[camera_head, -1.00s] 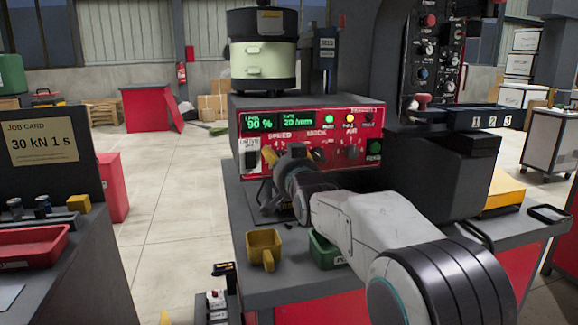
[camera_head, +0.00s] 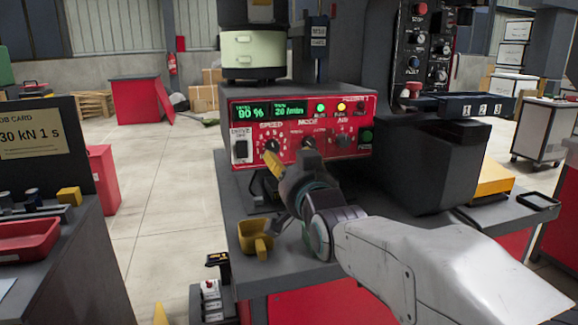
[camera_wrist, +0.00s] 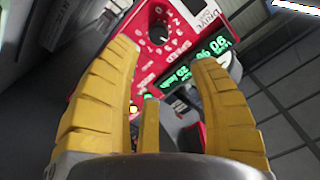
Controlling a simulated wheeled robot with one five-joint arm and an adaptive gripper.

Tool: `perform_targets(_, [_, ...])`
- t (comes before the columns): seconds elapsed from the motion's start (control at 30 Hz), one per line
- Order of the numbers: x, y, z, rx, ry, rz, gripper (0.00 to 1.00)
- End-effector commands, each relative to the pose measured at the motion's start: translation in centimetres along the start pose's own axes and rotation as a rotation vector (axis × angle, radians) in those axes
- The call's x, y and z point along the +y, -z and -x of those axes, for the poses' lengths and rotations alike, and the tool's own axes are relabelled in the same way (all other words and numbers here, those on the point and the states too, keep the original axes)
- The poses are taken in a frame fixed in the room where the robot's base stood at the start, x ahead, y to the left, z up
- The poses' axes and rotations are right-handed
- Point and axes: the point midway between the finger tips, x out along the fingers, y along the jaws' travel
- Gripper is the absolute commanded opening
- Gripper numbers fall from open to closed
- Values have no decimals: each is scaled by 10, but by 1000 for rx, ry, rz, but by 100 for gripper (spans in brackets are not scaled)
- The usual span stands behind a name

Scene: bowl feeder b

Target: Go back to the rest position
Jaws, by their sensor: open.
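My gripper (camera_head: 272,166) is in front of the lower left of the red control panel (camera_head: 350,142), near its speed knob (camera_head: 271,146). In the wrist view its yellow fingers (camera_wrist: 165,85) stand wide apart with nothing held between them. The panel shows beyond the fingertips there, with a black knob (camera_wrist: 159,33) and green displays (camera_wrist: 183,75). In the head view the displays (camera_head: 250,112) are lit, with green and yellow lamps beside them. I cannot tell from the head view how far the fingertips are from the panel face.
A yellow cup (camera_head: 256,240) stands on the grey bench (camera_head: 233,200), below my gripper. A dark column with a control box (camera_head: 427,45) rises at right. A red tray (camera_head: 25,240) and job card sign (camera_head: 32,132) are at left. Open floor (camera_head: 150,190) lies between.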

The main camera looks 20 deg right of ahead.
Motion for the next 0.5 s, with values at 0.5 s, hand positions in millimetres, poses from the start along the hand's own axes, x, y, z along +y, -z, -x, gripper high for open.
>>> perform_targets(0.5, [-3, 5, 5, -23, -13, 11, 56])
